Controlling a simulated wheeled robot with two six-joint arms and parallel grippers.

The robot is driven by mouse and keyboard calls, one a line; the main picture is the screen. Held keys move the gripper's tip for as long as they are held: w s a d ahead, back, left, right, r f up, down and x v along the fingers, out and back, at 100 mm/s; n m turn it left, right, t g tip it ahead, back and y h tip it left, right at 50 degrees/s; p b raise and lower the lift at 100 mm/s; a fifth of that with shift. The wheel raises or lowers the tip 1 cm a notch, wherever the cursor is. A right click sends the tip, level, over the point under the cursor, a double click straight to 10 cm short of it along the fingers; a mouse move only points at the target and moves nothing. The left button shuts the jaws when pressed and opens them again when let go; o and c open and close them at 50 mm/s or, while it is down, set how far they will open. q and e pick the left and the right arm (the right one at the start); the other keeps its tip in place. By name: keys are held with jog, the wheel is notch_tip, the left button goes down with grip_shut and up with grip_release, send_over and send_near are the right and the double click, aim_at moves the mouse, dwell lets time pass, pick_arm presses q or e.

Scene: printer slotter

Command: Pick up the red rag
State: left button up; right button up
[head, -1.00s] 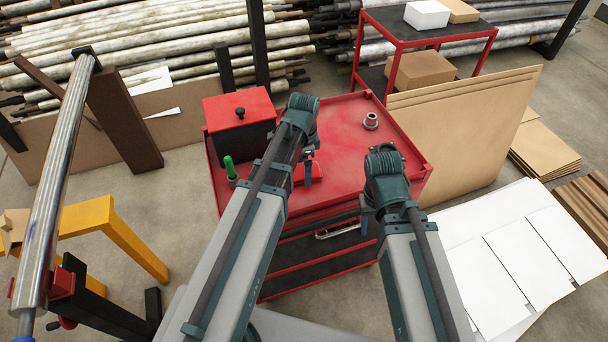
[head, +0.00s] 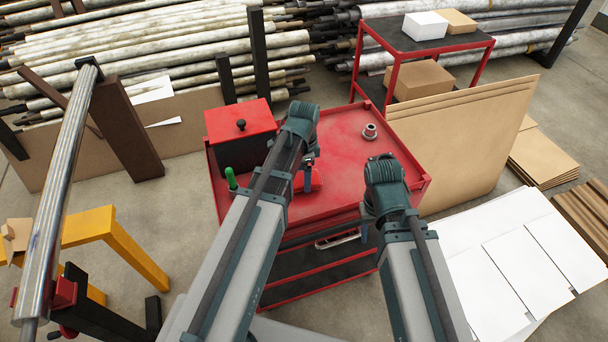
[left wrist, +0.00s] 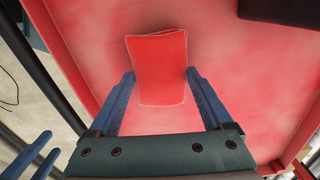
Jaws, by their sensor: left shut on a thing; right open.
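The red rag (head: 316,181) lies on the red top of the tool cart (head: 345,130), partly hidden by my left arm in the head view. In the left wrist view the rag (left wrist: 160,62) is a folded red rectangle between the blue fingers of my left gripper (left wrist: 161,75). The fingers are against its two sides, so the gripper is shut on it. In the head view my left gripper (head: 307,181) points down at the cart top. My right gripper (head: 364,222) is open at the cart's front edge, mostly hidden by its own arm.
A red-lidded box (head: 240,130) and a green-handled tool (head: 231,178) stand on the cart's left side. A metal ring part (head: 370,131) sits at the back right. The cart top between them is clear.

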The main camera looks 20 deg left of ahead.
pick_arm(q)
notch_tip(320, 180, up, 9)
jog(key=p, duration=0.7)
jog(key=shift+f+p, duration=0.2)
jog(key=shift+p, duration=0.2)
jog(key=o, duration=0.6)
jog(key=c, duration=0.4)
jog(key=shift+c, duration=0.2)
